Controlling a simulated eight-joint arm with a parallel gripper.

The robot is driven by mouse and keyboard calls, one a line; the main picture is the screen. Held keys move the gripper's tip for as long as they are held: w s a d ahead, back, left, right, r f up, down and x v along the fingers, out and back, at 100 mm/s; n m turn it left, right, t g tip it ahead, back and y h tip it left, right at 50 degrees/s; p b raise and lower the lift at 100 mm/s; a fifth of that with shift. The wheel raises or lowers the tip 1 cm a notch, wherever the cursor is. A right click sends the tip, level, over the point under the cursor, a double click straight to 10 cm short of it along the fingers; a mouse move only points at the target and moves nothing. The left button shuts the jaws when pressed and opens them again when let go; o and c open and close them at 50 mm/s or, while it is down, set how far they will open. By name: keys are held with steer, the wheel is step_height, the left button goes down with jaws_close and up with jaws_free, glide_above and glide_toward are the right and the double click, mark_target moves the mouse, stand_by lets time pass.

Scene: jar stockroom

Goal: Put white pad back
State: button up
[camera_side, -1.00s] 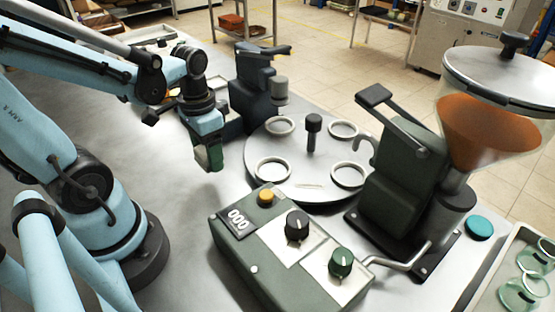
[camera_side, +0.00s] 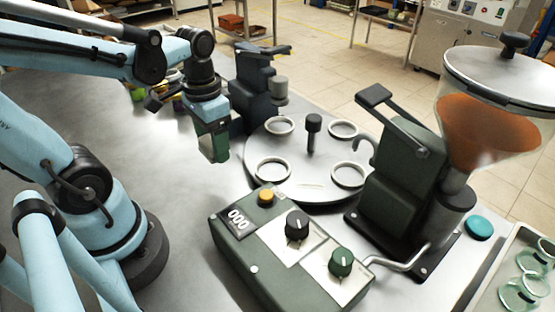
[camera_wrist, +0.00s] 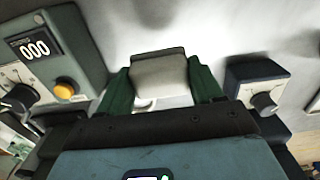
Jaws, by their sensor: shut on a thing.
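A pale, whitish pad (camera_wrist: 158,75) with a dark strip along its upper edge sits between the two green fingers of my gripper (camera_wrist: 160,90) in the wrist view. The fingers press on it from both sides. In the side view my gripper (camera_side: 214,146) points down and hangs above the grey bench, left of the round plate with rings. The pad is mostly hidden by the fingers there. A pad holder or resting place cannot be made out clearly.
The round plate (camera_side: 312,186) with several rings stands right of my gripper, with a dark press (camera_side: 250,88) behind it. A green control box (camera_side: 280,262) is in front. The filler with an orange hopper (camera_side: 490,125) is at right. Bare bench (camera_side: 180,215) lies below my gripper.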

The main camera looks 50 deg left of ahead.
steer(key=shift+w+d+r, duration=0.2)
steer(key=shift+d+r, duration=0.2)
steer(key=shift+d, duration=0.15)
steer(key=shift+w+d+r, duration=0.15)
steer(key=shift+d+r, duration=0.2)
steer(key=shift+d, duration=0.15)
glide_above(206, 162)
step_height(206, 162, down, 7)
steer(key=shift+a+r, duration=0.1)
steer(key=shift+r, duration=0.05)
steer(key=shift+f, duration=1.95)
steer(key=o, duration=1)
steer(key=shift+f, duration=0.15)
